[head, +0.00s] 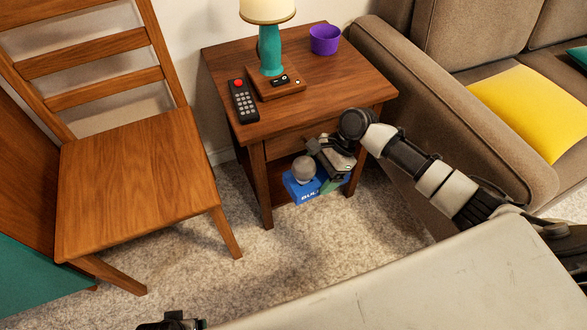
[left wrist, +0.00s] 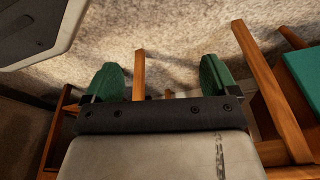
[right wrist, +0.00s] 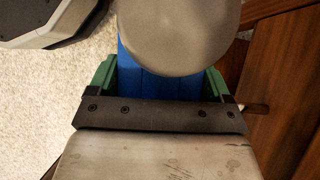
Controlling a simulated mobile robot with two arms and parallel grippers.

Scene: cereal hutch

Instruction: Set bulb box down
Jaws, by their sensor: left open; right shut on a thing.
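I cannot tell whether the box touches the lower shelf. My left gripper (left wrist: 158,78) is open and empty; only its dark top shows at the head view's bottom edge.
The wooden side table (head: 222,68) carries a remote (head: 243,101), a teal lamp (head: 270,50) and a purple bowl (head: 324,40). A brown sofa (head: 420,90) stands close on the right, a wooden chair (head: 135,170) on the left. Carpet (head: 290,245) lies clear in front.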

